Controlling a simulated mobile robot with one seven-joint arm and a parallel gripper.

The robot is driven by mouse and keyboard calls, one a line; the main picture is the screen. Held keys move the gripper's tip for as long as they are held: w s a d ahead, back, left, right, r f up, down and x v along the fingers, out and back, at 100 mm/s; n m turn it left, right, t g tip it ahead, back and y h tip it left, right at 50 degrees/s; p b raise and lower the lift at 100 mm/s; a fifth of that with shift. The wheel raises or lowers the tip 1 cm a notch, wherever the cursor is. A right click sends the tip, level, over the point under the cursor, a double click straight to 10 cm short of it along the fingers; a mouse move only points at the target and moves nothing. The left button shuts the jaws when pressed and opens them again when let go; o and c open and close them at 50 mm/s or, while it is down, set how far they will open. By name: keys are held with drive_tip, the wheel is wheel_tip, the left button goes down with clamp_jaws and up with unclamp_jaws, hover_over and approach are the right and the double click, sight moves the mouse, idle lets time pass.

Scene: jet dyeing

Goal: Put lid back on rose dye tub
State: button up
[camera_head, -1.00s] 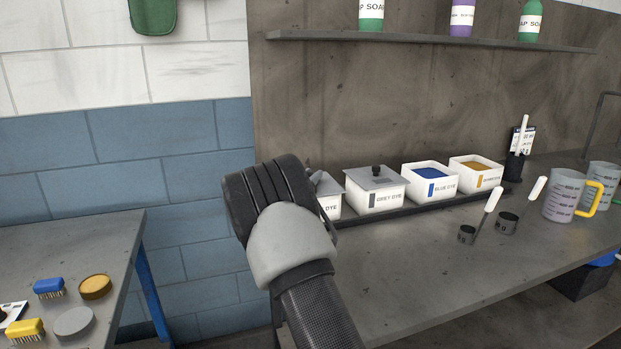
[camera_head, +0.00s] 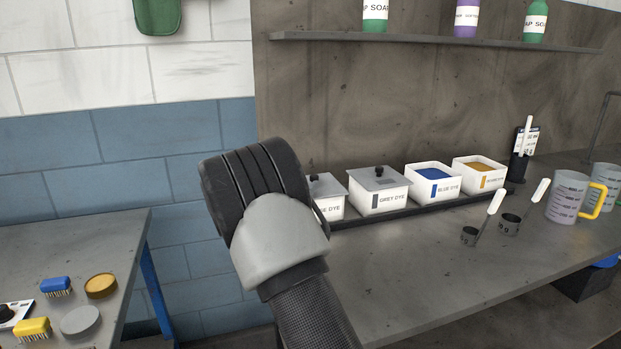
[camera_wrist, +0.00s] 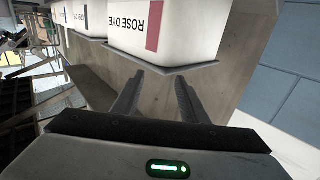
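The rose dye tub (camera_head: 332,207) is a white tub at the left end of the dark rack, partly hidden by my arm. A grey lid (camera_head: 328,185) with a dark knob lies on top of it and looks about level; its left part is hidden. In the head view my wrist hides the fingers.
The lidded grey dye tub (camera_head: 379,192), open blue dye tub (camera_head: 433,187) and open orange-filled tub (camera_head: 480,178) stand to the right on the rack. Two scoops and measuring jugs (camera_head: 567,197) are on the bench. A side table (camera_head: 70,255) at left holds brushes and round tins.

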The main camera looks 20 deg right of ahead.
drive_tip(key=s+a+r+n+y, duration=0.6)
drive_tip(key=s+a+r+y, duration=0.5)
drive_tip(key=s+a+y, duration=0.3)
drive_tip(key=s+d+f+n+g, duration=0.1)
drive_tip(key=s+f+g, duration=0.1)
drive_tip(key=s, duration=0.8)
drive_tip(key=s+d+f+n+g, duration=0.1)
drive_tip(key=s+f+g, duration=0.1)
drive_tip(key=s, duration=0.9)
drive_tip(key=s+d+f+n+g+h, duration=0.1)
drive_tip(key=s+f+g, duration=0.2)
drive_tip(key=s, duration=0.8)
drive_tip(key=shift+d+f, duration=0.25)
drive_tip(key=shift+f, duration=0.1)
drive_tip(key=shift+s, duration=0.1)
